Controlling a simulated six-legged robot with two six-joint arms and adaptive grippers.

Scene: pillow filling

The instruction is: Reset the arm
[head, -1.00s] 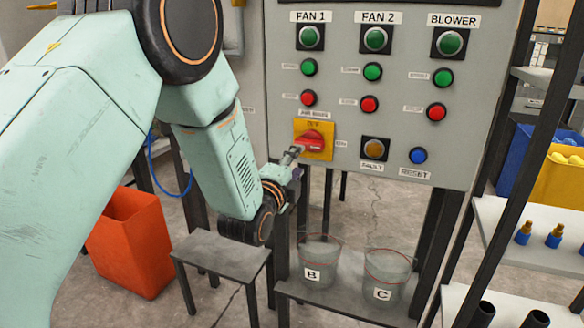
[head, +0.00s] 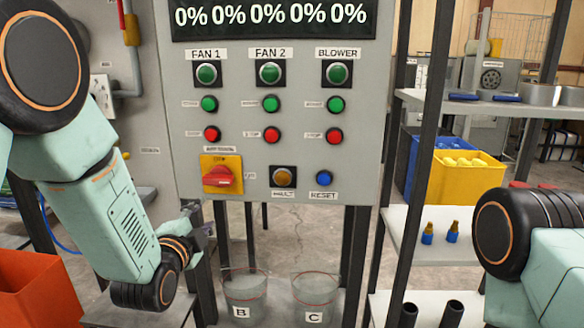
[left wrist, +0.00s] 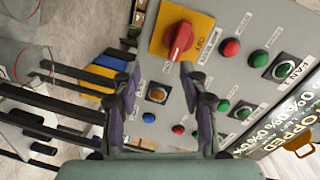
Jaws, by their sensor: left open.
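My left gripper (left wrist: 160,95) is open and empty in the left wrist view, its two fingers apart in front of the control panel. In the head view the left gripper (head: 197,220) is small and partly hidden by its wrist, to the left of and below the red rotary switch. The red rotary switch (head: 222,178) sits on a yellow plate on the grey control panel (head: 300,120); its red handle (left wrist: 180,40) also shows beyond the fingers in the left wrist view. My right arm (head: 545,255) comes in at the lower right; its gripper is out of frame.
Clear buckets B (head: 243,290) and C (head: 314,295) stand on a low shelf below the panel. An orange bin (head: 42,300) is at lower left.

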